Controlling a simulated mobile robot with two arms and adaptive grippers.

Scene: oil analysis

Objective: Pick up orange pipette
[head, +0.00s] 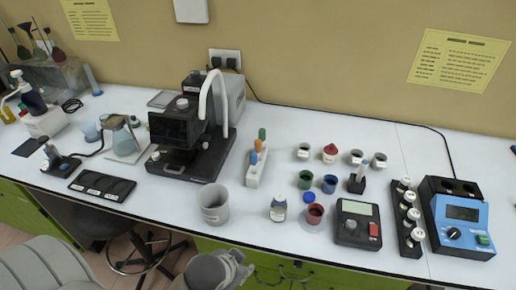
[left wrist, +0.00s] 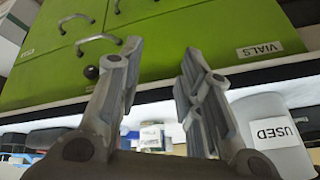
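The orange pipette (head: 258,147) stands upright in a small white rack (head: 251,176) near the middle of the table. It is between a green-topped pipette (head: 262,134) at the back and a blue-topped pipette (head: 253,159) in front. My left gripper shows in the left wrist view (left wrist: 158,62) with its two fingers apart and nothing between them. In the head view, grey parts of my left arm are at the bottom edge, in front of the table and apart from the rack. My right gripper is not in view.
A grey beaker (head: 213,205) stands at the table's front edge, left of the rack; its USED label shows in the left wrist view (left wrist: 273,133). A black machine (head: 178,130) is left of the rack. Several vials and jars (head: 305,180) stand to the right. Green drawers (left wrist: 210,32) are below.

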